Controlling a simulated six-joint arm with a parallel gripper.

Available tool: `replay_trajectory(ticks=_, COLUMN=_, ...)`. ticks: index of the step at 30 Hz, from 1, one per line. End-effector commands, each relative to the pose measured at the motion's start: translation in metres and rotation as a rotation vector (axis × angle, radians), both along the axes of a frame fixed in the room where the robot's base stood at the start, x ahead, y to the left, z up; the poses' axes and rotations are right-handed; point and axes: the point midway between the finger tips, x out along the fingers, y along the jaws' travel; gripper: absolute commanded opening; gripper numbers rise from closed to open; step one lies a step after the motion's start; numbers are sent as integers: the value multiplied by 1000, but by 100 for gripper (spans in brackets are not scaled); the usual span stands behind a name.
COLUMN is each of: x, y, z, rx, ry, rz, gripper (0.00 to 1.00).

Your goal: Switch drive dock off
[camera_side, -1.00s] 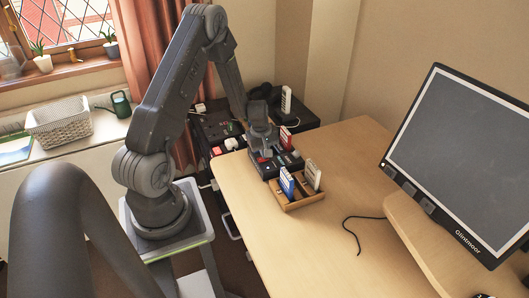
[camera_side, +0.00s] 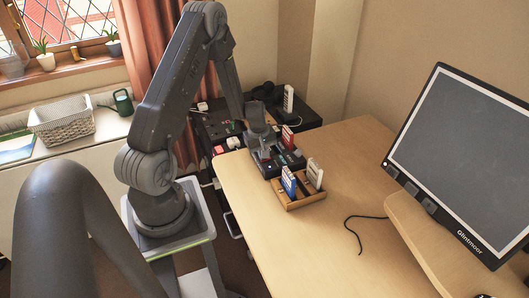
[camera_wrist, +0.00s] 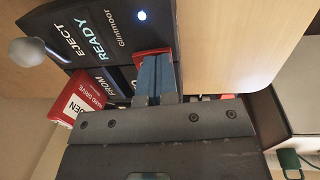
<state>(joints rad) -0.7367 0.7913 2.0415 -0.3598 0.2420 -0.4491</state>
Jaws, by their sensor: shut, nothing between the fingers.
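The drive dock (camera_side: 290,163) is a black box near the table's far left corner. A red switch (camera_wrist: 150,53) shows around my fingertips. My gripper (camera_side: 264,157) is shut and empty, pointing down over the dock. In the wrist view its blue-grey fingertips (camera_wrist: 154,66) overlap the red switch and hide most of it; I cannot tell whether they touch. A red drive (camera_side: 287,137) stands at the dock's back, also visible in the wrist view (camera_wrist: 76,105).
A wooden holder (camera_side: 302,202) with a blue-and-white drive (camera_side: 288,182) and a white drive (camera_side: 315,173) stands in front of the dock. A grey ball knob (camera_wrist: 28,52) sticks up beside the dock's lettering. A monitor (camera_side: 460,150) stands right; the table's middle is clear except for a cable (camera_side: 352,232).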

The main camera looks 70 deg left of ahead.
Motion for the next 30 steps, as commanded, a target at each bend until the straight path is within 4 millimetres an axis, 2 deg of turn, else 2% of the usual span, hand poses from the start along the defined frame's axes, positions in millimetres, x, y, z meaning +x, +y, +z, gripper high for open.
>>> replay_trajectory(ticks=7, x=1, y=1, z=4, rx=3, ry=-4, rz=0, gripper=0)
replay_trajectory(ticks=11, x=0, y=1, z=18, rx=4, ry=-5, rz=-1, gripper=0)
replay_trajectory(ticks=24, x=-12, y=2, z=110, rx=5, ry=-5, rz=2, gripper=0)
replay_trajectory(ticks=30, x=-15, y=1, z=134, rx=3, ry=-3, rz=0, gripper=0)
